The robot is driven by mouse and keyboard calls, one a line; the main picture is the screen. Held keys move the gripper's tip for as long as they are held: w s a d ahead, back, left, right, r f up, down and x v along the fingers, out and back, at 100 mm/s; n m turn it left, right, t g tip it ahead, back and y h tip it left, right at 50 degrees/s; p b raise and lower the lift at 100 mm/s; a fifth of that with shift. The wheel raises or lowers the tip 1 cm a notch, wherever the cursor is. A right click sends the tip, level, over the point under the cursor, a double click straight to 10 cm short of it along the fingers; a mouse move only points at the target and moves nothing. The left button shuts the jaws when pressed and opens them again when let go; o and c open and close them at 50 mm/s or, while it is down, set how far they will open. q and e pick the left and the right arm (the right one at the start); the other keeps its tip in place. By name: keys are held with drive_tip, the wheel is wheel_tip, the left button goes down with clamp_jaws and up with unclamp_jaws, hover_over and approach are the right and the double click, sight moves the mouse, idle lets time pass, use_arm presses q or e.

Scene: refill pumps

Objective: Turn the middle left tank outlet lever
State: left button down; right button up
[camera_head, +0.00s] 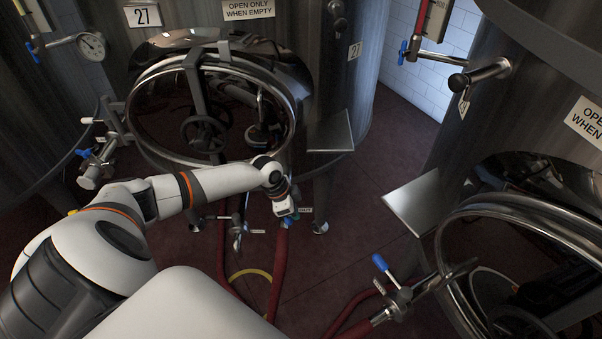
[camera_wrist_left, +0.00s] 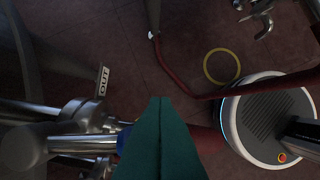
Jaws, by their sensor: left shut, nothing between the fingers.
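The middle tank (camera_head: 345,95), marked 27, stands beyond my left arm with its round hatch facing me. Its outlets are low beneath it, where red hoses hang. My left gripper (camera_head: 287,217) is low in front of them, pointing down. In the left wrist view the left gripper (camera_wrist_left: 160,100) shows shut green fingers with nothing between them. The metal outlet valve (camera_wrist_left: 85,125) is left of the fingers, beside an OUT label (camera_wrist_left: 103,81). A blue lever part (camera_wrist_left: 123,139) shows beside the fingers, mostly hidden behind them; contact cannot be told. My right gripper is out of view.
Another outlet valve (camera_head: 238,232) hangs left of my gripper. A right-hand tank (camera_head: 540,70) has a valve with a blue handle (camera_head: 381,263). Red hoses (camera_head: 279,270) and a yellow ring (camera_wrist_left: 221,66) lie on the dark red floor. The floor between the tanks is partly clear.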

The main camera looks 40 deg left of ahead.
use_arm(q)
drive_tip(key=shift+s+a+f, duration=0.15)
drive_tip(key=shift+s+a, duration=0.15)
drive_tip(key=shift+s, duration=0.15)
drive_tip(key=shift+s+a, duration=0.35)
drive_tip(key=shift+a, duration=0.1)
